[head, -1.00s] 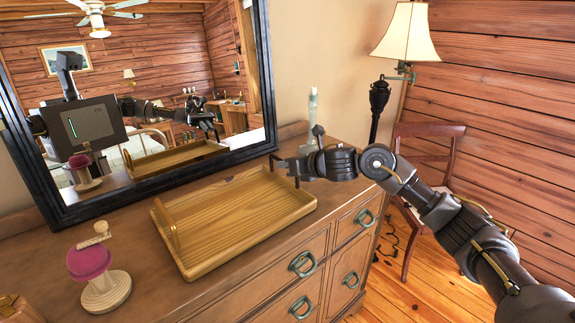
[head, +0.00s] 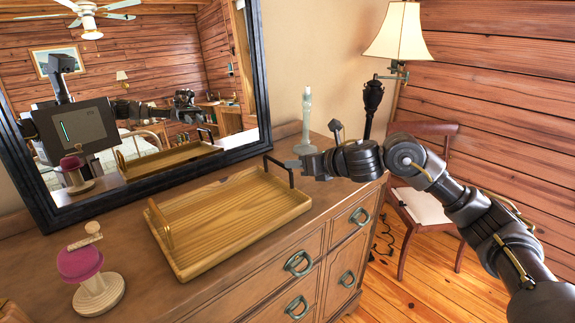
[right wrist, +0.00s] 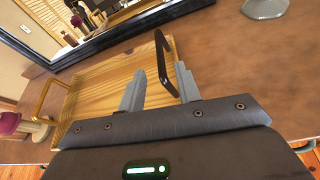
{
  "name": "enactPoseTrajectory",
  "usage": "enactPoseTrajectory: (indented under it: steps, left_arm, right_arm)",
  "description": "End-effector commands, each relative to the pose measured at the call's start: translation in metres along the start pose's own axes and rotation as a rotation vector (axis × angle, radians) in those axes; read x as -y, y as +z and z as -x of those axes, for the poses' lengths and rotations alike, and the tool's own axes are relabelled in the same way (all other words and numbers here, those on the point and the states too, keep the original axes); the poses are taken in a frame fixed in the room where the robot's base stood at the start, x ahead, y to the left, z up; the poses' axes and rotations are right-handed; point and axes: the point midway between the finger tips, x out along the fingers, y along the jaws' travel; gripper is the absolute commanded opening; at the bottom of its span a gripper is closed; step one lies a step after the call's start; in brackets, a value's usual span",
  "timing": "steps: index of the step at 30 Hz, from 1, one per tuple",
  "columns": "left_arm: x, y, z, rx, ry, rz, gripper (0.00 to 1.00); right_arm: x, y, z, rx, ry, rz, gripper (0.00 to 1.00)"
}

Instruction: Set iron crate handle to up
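The crate is a shallow, empty wooden tray (head: 228,215) on the dresser, also in the right wrist view (right wrist: 95,80). Its dark iron handle (head: 278,162) is at the right end and stands up above the rim in the head view. In the right wrist view the iron handle (right wrist: 161,50) runs down between the two finger lines. My right gripper (head: 302,162) is just right of this handle; its grey fingers are apart in the right wrist view (right wrist: 160,75), with nothing clearly gripped. Whether a finger touches the handle I cannot tell. My left gripper is not in view.
A second, brass-coloured handle (head: 161,224) stands at the tray's left end. A pink pincushion on a wooden stand (head: 82,268) is left of the tray. A pale candlestick (head: 306,120) and a lamp (head: 373,100) stand behind my right gripper. A mirror (head: 263,90) backs the dresser.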

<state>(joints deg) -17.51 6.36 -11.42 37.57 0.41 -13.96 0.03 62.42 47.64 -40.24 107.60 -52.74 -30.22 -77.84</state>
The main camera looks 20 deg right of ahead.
Motion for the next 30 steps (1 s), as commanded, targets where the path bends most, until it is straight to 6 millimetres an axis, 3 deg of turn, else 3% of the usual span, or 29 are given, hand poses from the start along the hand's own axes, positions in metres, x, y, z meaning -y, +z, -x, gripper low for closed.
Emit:
enactPoseTrajectory:
  steps: [3,9,24,30]
  left_arm:
    - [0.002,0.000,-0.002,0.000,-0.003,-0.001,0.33]
    - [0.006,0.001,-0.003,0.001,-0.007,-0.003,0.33]
    - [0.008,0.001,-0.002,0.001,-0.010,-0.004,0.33]
    - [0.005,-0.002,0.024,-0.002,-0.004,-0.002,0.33]
  right_arm:
    - [0.000,0.000,0.019,0.002,0.000,0.002,0.33]
    - [0.000,0.001,0.035,0.002,-0.001,0.000,0.33]
    - [0.000,0.001,0.036,0.001,0.000,-0.001,0.33]
    - [-0.005,0.025,0.046,0.001,0.000,-0.001,0.33]
